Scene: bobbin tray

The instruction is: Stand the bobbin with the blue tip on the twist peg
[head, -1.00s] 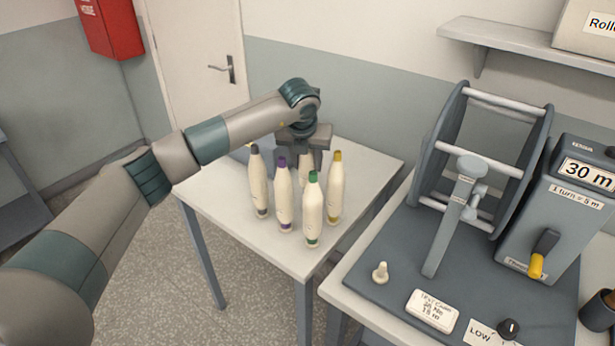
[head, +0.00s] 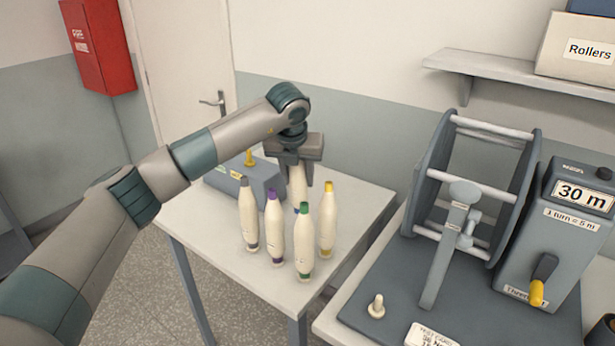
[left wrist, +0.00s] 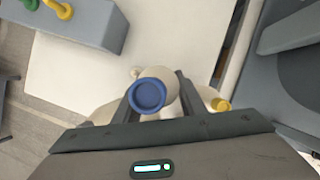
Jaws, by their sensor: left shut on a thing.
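My left gripper (head: 297,170) is shut on a cream bobbin (head: 297,190) behind the other bobbins. In the left wrist view the held bobbin's blue tip (left wrist: 148,95) faces the camera between the fingers (left wrist: 156,97). The bobbin looks about upright; its foot is hidden in the head view, so I cannot tell its clearance from the table. A pale peg (head: 377,307) stands bare on the grey winder base, and a yellow peg (head: 249,159) rises from a grey box (head: 262,183). I cannot read which is the twist peg. My right gripper is out of view.
Bobbins with grey (head: 246,184), purple (head: 271,195), green (head: 304,209) and yellow (head: 328,187) tips stand close in front of the gripper. The white table (head: 200,235) has free room at its left. The winder (head: 430,200) stands at the right.

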